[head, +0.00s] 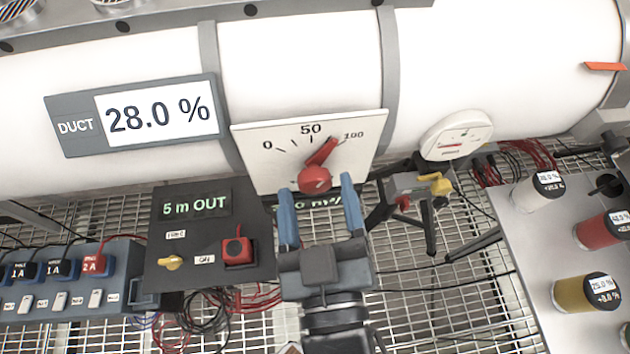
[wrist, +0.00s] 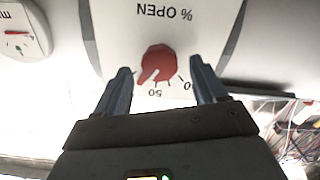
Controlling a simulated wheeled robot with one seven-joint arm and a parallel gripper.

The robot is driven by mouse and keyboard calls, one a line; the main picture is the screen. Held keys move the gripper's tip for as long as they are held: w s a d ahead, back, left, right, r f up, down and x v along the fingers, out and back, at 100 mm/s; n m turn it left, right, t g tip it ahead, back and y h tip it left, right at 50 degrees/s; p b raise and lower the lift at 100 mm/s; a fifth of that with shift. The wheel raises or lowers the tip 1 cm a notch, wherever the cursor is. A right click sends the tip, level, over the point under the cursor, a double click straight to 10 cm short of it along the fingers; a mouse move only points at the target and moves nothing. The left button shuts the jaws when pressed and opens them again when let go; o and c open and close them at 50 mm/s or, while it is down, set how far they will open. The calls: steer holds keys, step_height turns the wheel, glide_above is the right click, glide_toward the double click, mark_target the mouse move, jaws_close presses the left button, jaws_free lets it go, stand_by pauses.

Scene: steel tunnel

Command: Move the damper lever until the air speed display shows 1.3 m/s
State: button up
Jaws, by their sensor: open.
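The damper lever (head: 318,175) is a red knob with a pointer on a white plate (head: 255,150) marked 0, 50 and 100. Its pointer aims up and right, between 50 and 100. The lever also shows in the wrist view (wrist: 158,63), upside down, on the plate reading "% OPEN". My gripper (head: 320,190) is open. Its blue fingers are apart, just below and either side of the knob, holding nothing; I cannot tell if they touch it. A green-lettered display (head: 322,202) under the plate is mostly hidden by the fingers; its value is unreadable.
A duct display (head: 158,114) reads 28.0 %. A round gauge (head: 456,136) sits on the white duct at right. A dark box (head: 210,235) reading "5 m OUT" stands left of my gripper. A yellow-knobbed clamp stand (head: 428,188) is close at right. Wires lie below.

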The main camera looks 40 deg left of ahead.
steer(key=v, duration=0.5)
steer(key=shift+s+d+b, duration=0.15)
steer(key=shift+s+b, duration=0.05)
steer(key=shift+b, duration=0.2)
steer(key=shift+d, duration=0.1)
steer(key=s+d+f+m+t+h, duration=0.2)
steer(key=d+m+h, duration=0.2)
steer(key=d, duration=0.7)
steer(key=s+d+f+m+t+h, duration=0.15)
steer(key=d+m+h, duration=0.25)
steer(key=d, duration=0.7)
steer(key=s+d+r+m+h, duration=0.2)
steer(key=s+d+m+h, duration=0.3)
steer(key=s+d, duration=0.2)
steer(key=shift+s+d+h, duration=0.3)
steer(key=shift+d+h, duration=0.1)
steer(key=shift+d, duration=0.05)
steer(key=shift+c, duration=0.3)
stand_by(0.9)
